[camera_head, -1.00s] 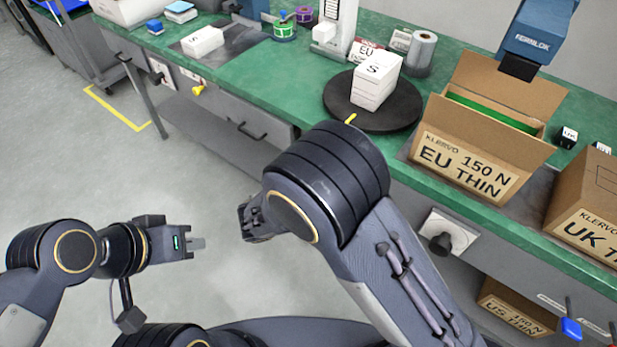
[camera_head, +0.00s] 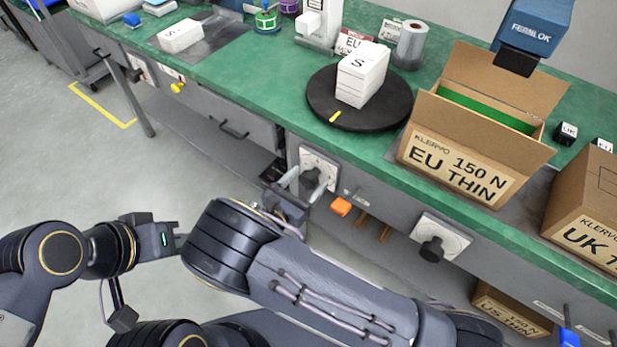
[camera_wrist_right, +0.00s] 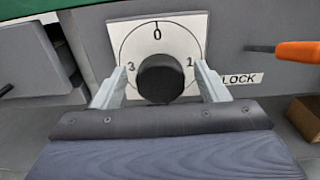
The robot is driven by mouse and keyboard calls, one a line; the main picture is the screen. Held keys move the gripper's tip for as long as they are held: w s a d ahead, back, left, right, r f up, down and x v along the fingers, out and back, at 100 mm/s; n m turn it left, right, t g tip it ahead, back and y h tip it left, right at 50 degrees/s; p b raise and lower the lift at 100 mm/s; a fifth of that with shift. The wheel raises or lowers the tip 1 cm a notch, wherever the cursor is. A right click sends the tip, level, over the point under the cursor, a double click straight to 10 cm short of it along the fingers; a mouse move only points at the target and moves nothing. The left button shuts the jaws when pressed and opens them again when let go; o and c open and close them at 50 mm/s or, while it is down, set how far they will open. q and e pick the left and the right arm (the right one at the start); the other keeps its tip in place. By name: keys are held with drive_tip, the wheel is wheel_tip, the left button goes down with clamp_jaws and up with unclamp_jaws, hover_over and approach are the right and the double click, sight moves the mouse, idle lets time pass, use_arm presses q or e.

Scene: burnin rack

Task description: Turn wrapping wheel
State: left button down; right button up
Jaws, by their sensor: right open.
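A black round turntable (camera_head: 325,103) with a yellow mark on its front rim stands on the green bench, and a white box stack marked S (camera_head: 362,75) sits on it. Below it, on the bench front, is a white dial plate with a black knob; the plate (camera_wrist_right: 195,27) reads 0, 1 and 3 in the right wrist view. My right gripper (camera_head: 300,187) is open in front of this dial. In the right wrist view its fingers stand left and right of the black knob (camera_wrist_right: 160,78), apparently not gripping it. My left gripper (camera_head: 177,240) is at lower left, its fingertips partly hidden by my right arm.
An orange handle (camera_head: 341,207) beside a LOCK label sticks out right of the dial. A second dial (camera_head: 440,240) is further right. An open EU THIN carton (camera_head: 455,168) stands on the bench right of the turntable.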

drive_tip(key=shift+w+d, duration=0.4)
drive_tip(key=shift+w, duration=0.1)
